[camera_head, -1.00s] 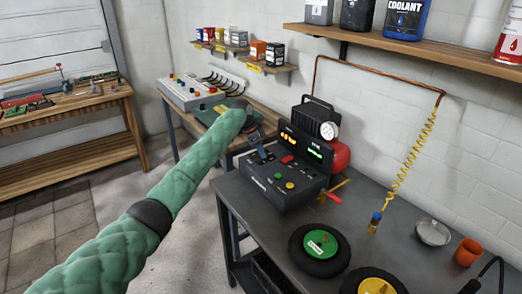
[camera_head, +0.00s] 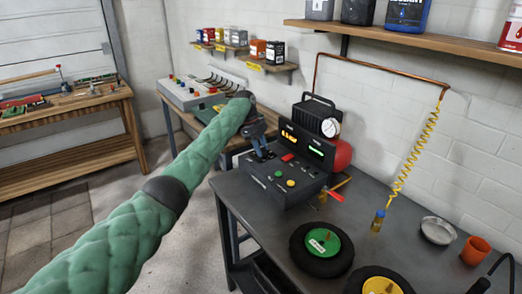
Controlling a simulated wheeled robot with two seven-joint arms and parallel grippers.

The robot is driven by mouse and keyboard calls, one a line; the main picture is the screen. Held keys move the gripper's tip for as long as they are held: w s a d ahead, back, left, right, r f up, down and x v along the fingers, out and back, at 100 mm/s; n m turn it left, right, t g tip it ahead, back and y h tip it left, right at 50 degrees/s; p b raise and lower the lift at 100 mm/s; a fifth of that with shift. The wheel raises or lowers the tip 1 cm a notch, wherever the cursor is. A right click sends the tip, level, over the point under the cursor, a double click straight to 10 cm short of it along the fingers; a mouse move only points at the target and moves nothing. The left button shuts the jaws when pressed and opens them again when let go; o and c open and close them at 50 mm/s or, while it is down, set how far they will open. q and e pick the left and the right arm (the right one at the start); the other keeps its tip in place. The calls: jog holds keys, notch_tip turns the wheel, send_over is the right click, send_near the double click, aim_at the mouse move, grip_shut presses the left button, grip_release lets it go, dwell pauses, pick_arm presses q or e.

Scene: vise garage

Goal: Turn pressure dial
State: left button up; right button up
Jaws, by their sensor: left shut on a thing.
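The dark control console (camera_head: 285,185) stands on the grey workbench, with a red, a yellow and a green button on its sloped top. Its upright panel (camera_head: 307,145) has lit orange and green displays. My left arm reaches in from the lower left. My left gripper (camera_head: 263,154) points down at the left part of the console top and is shut on the pressure dial there. The dial is small and mostly hidden by the fingers. My right gripper is out of view.
A black compressor with a round white gauge (camera_head: 331,128) and red tank (camera_head: 342,153) stands behind the console. Wheels with green (camera_head: 322,243) and yellow hubs lie in front. A yellow coiled hose (camera_head: 415,150), metal dish (camera_head: 438,231) and orange cup (camera_head: 475,250) are at right.

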pick_arm(q)
jog(key=shift+r, duration=0.1)
dwell(0.4)
jog(key=o, duration=1)
jog(key=shift+c, duration=0.2)
jog(key=shift+w, duration=0.1)
